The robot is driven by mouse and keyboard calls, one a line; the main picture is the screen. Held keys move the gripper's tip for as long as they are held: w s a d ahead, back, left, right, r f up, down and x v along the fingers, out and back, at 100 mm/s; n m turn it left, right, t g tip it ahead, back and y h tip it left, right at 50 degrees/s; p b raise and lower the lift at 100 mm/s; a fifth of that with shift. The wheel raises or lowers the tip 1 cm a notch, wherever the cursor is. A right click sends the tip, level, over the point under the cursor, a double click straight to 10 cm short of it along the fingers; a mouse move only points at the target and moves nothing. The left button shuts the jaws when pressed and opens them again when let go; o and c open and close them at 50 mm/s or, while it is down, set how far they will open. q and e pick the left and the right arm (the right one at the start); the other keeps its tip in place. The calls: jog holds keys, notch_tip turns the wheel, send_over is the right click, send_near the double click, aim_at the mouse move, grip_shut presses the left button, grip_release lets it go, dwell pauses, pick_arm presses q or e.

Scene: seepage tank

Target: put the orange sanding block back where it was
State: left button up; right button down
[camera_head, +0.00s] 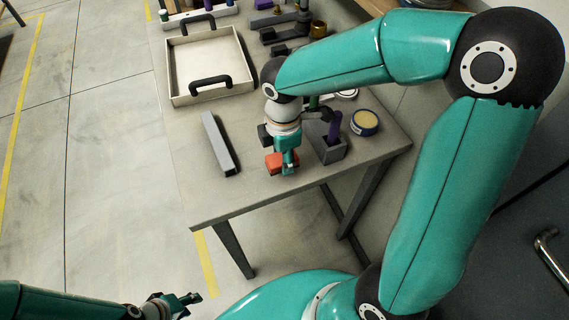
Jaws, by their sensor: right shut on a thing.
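The orange sanding block (274,163) is at the near part of the grey table (245,199), between a long grey bar and a grey holder. My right gripper (287,168) is shut on the block from above and partly hides it. I cannot tell whether the block touches the tabletop. My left gripper (190,299) is low at the bottom left, off the table and away from everything; its fingers look apart and nothing shows between them.
A grey bar (218,143) lies left of the block. A grey holder with a purple-handled thing (334,127) and a yellow-topped tin (364,122) stand to the right. A white tray with black handles (172,68) is behind. The table's front left corner is clear.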

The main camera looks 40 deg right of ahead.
jog(key=shift+f, duration=1.75)
jog(key=shift+f, duration=0.1)
jog(key=c, duration=0.7)
grip_release()
jog(key=shift+o, duration=0.2)
notch_tip(320, 180, up, 12)
jog(key=shift+r+p, duration=0.15)
jog(key=shift+p, duration=0.2)
